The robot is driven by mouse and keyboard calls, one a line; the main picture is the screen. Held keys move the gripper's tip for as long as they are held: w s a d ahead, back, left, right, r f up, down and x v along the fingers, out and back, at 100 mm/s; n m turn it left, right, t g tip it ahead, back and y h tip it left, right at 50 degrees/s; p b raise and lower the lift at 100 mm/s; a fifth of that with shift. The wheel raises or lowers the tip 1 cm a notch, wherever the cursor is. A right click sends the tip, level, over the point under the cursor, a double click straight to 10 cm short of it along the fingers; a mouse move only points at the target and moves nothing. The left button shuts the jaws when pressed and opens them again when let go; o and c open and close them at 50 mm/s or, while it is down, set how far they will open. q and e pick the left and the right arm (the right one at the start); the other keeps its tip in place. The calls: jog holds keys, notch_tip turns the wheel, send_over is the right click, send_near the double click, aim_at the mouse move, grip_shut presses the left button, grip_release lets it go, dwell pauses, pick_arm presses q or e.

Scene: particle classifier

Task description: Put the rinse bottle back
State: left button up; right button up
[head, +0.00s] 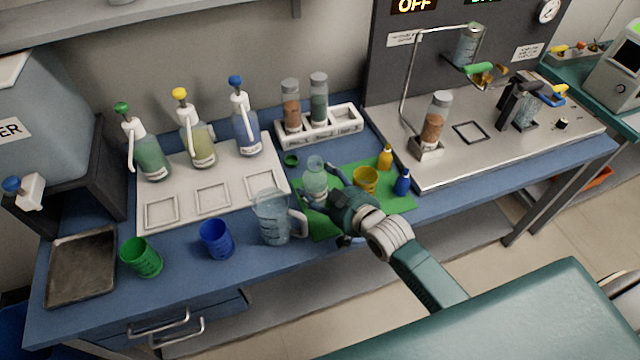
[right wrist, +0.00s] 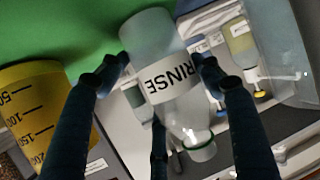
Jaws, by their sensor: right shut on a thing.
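The rinse bottle (head: 315,180) is clear and pale, at the left part of the green mat (head: 322,228) in the head view. It looks roughly upright. My right gripper (head: 328,188) is shut around its body. In the right wrist view the bottle (right wrist: 160,45) sits between the fingers of my right gripper (right wrist: 165,75), with its RINSE label facing the camera. Its base is near the green surface; whether it touches the mat I cannot tell. My left gripper is not in view.
A clear jug (head: 272,222) stands close left of the bottle, and a yellow beaker (head: 365,180) close right. A small green ring (head: 291,160) lies behind. Blue (head: 216,240) and green (head: 141,257) beakers stand front left. A tray (head: 165,190) holds several pump bottles at its back.

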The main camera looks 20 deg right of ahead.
jog(key=shift+f, duration=0.1)
jog(key=o, duration=1.5)
jog(key=shift+s, duration=0.15)
jog(key=b+v, duration=0.1)
jog(key=v, duration=1.1)
jog(key=shift+d, duration=0.1)
